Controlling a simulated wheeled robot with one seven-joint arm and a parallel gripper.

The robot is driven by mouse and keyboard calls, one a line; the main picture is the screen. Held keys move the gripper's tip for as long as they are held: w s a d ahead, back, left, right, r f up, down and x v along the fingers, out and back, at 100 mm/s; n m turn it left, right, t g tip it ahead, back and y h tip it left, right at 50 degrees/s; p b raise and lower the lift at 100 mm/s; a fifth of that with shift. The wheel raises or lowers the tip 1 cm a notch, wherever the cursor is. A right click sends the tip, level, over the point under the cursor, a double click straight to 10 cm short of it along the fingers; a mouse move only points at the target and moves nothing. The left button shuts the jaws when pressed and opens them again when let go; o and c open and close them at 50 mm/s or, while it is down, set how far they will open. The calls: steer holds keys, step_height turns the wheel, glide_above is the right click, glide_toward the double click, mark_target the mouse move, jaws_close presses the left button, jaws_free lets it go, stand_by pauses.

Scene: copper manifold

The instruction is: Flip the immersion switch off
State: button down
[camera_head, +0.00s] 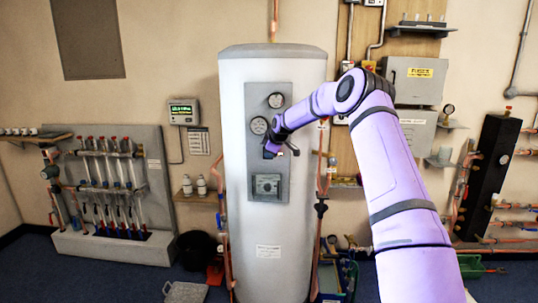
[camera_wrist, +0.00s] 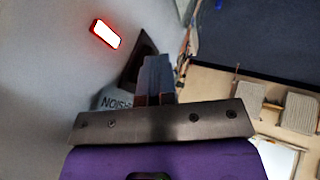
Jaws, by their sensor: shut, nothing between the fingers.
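My gripper (camera_head: 272,151) is in front of the grey control panel (camera_head: 284,98) on the white hot water cylinder (camera_head: 240,170). In the wrist view my fingers (camera_wrist: 156,68) are together and empty, close to the pale panel face. A dark angular part (camera_wrist: 140,62), possibly the immersion switch, is just behind and left of the fingertips; I cannot tell whether they touch. A label (camera_wrist: 116,101) beside it shows part of a word, upside down, partly hidden by my gripper. A bright white rectangle with a red border (camera_wrist: 106,34), like a lit lamp, is up and left.
Copper pipes (camera_head: 321,170) run along the cylinder's right side.

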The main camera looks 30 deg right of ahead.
steer(key=shift+w+d, duration=0.1)
steer(key=shift+r, duration=1)
